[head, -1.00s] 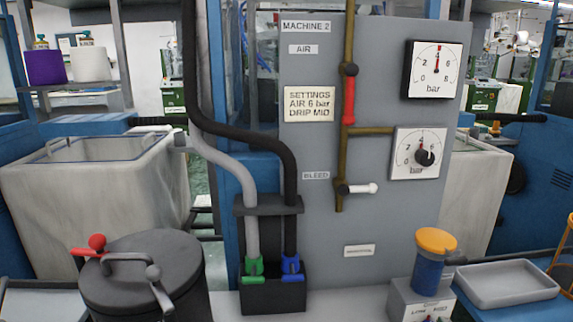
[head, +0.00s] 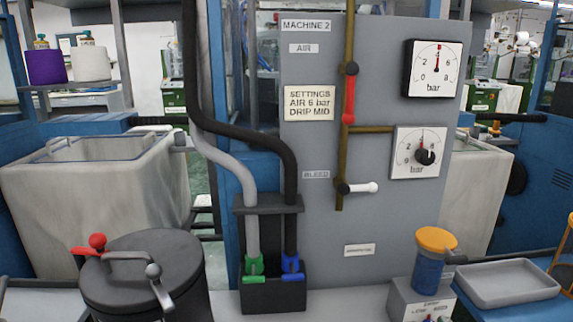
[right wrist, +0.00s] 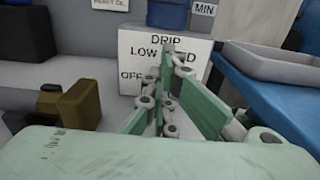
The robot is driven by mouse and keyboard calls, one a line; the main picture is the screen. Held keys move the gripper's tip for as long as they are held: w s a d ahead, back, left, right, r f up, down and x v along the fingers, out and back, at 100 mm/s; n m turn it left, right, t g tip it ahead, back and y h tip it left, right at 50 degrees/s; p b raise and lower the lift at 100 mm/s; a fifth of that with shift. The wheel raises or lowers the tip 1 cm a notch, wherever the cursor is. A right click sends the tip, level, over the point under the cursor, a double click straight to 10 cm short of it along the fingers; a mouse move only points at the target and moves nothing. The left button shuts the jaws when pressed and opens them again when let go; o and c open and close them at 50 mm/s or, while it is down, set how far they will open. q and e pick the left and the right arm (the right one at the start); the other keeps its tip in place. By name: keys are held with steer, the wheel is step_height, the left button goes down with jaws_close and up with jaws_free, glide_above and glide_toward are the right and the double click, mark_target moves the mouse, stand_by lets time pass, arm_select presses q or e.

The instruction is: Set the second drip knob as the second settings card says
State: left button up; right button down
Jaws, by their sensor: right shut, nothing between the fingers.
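The second settings card (head: 309,104) is on the grey machine 2 panel and reads "SETTINGS AIR 6 bar DRIP MID". The drip unit is a pale box (head: 403,301) with a blue oiler (head: 428,273) under an orange cap, at the lower right in the head view. In the right wrist view the box front (right wrist: 135,45) reads "DRIP", "LOW" and "OFF", with other lettering partly covered. My right gripper (right wrist: 168,50) is shut and empty, its fingertips in front of this lettering. The knob cannot be made out behind the fingers, so its setting is unclear. My left gripper is not in view.
A grey tray (head: 507,285) stands right of the drip box. A brown-gold block (right wrist: 78,104) is left of my fingers in the right wrist view. A black lidded pot (head: 140,270) and a hose holder (head: 272,296) stand further left. Both gauges read near 4.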

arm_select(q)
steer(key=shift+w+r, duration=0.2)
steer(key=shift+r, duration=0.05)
arm_select(e)
steer(key=shift+w+a+r, duration=0.15)
steer(key=shift+a+r, duration=0.05)
steer(key=shift+r, duration=0.05)
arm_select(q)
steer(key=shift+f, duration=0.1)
arm_select(e)
steer(key=shift+d, duration=0.15)
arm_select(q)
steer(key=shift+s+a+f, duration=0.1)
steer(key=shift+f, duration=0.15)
arm_select(e)
steer(key=shift+w+d, duration=0.1)
steer(key=shift+d, duration=0.2)
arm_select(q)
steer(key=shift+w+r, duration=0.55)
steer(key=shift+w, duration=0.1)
arm_select(e)
steer(key=shift+w+d+f, duration=0.1)
steer(key=shift+w+d, duration=0.05)
steer(key=shift+d, duration=0.05)
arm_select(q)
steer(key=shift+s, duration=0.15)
